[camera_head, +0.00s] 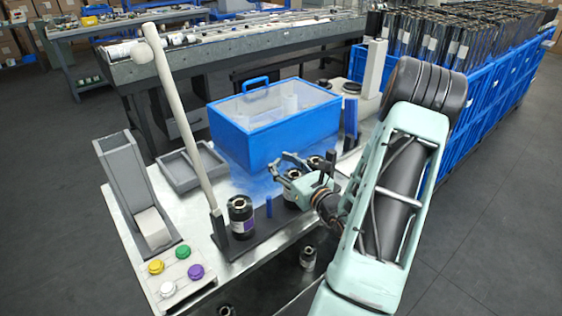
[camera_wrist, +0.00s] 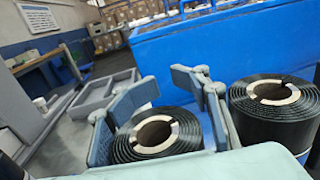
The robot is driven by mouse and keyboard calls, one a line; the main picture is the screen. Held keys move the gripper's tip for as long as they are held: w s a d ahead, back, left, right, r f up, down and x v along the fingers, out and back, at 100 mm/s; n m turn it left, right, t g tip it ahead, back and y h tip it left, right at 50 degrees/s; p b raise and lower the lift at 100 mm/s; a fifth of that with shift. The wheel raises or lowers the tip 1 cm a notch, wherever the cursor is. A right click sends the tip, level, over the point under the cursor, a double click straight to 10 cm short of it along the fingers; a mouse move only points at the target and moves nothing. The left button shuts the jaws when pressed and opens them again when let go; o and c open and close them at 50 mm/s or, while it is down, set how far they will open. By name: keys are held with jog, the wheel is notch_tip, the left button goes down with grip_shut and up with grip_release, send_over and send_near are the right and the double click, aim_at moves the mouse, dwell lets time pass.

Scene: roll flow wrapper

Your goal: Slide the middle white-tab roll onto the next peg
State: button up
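My gripper (camera_head: 291,169) is above the right part of the dark peg rack (camera_head: 262,228), fingers spread. In the wrist view, a black roll (camera_wrist: 157,137) with a pale core ring sits between the fingers. The left finger overlaps its left edge; the right finger appears slightly apart from its right side. A second black roll (camera_wrist: 274,102) stands to the right, outside the fingers. In the head view, a black roll (camera_head: 241,215) with a white and purple label stands at the rack's left. A blue peg (camera_head: 268,207) is bare beside it. The gripper partly hides the other rolls; their tabs cannot be read.
A blue bin (camera_head: 272,144) with a clear upper part stands behind the rack. A grey tray (camera_head: 186,170) and grey chute (camera_head: 140,190) are to the left. A pale lever (camera_head: 185,120) rises near the rack's left end. Coloured buttons (camera_head: 183,252) are at front left.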

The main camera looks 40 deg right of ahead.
jog(key=o, duration=0.3)
jog(key=shift+o, duration=0.2)
jog(key=shift+f, duration=0.1)
jog(key=shift+s, duration=0.15)
jog(key=s, duration=1.1)
jog(key=shift+s+a, duration=0.2)
jog(key=shift+s, duration=0.2)
